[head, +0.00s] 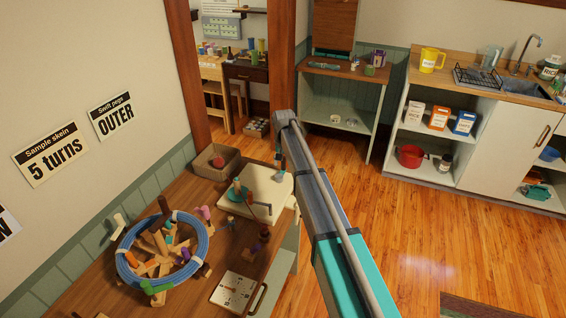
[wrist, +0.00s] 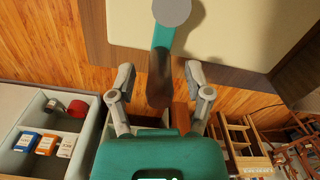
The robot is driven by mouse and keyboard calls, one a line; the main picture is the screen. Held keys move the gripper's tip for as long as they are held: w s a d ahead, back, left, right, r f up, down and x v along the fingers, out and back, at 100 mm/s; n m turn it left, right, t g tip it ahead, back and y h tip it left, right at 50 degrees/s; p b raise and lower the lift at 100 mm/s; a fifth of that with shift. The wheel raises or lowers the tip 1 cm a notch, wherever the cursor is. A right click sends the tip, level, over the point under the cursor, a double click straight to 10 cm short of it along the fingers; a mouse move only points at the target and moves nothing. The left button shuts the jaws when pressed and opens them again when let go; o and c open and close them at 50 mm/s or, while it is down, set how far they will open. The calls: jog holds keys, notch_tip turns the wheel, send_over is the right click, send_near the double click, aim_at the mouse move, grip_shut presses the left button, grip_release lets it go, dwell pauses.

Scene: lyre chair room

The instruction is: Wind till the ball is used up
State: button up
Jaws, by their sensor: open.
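A blue skein (head: 128,270) lies in a ring around wooden blocks and coloured pegs on the table at left. A cream-topped winding stand (head: 262,186) at the table's far end carries a teal disc with an upright spool (head: 238,189) and a thin bent arm (head: 261,208). A red ball (head: 218,161) sits in an open box beyond. In the wrist view a teal crank (wrist: 163,38) with a grey hub ends in a brown handle (wrist: 158,85). My gripper (wrist: 161,92) is open, its fingers either side of that handle.
Signs (head: 50,153) on the left wall read "Sample skein 5 turns" and "Swift pegs OUTER". A white board (head: 238,290) lies at the table's front edge. Kitchen shelves (head: 430,150) and a sink counter stand at back right.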

jog(key=shift+f, duration=0.4)
grip_shut()
dwell(0.4)
